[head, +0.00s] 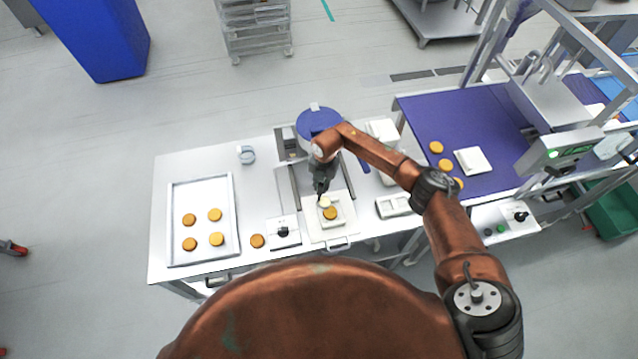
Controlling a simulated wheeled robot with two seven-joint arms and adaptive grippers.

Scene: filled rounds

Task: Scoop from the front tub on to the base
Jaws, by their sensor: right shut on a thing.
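My right gripper (321,189) is over the middle of the white table, shut on a small tool that it mostly hides. A pale cream, rounded end (325,201) shows just below the fingers; I cannot tell whether it is the scoop's bowl or filling. An orange-brown round base (330,213) lies just in front of it on a white plate (340,227). A gap between the two is too small to judge. A white open container with compartments (393,205) stands to the right; I cannot tell whether it is the front tub. My left gripper is not in view.
A tray (203,254) with several rounds is at the left. One loose round (257,241) lies beside a small knobbed box (284,232). A blue-topped drum (319,118) stands behind. A purple surface (470,115) with more rounds is at the right.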

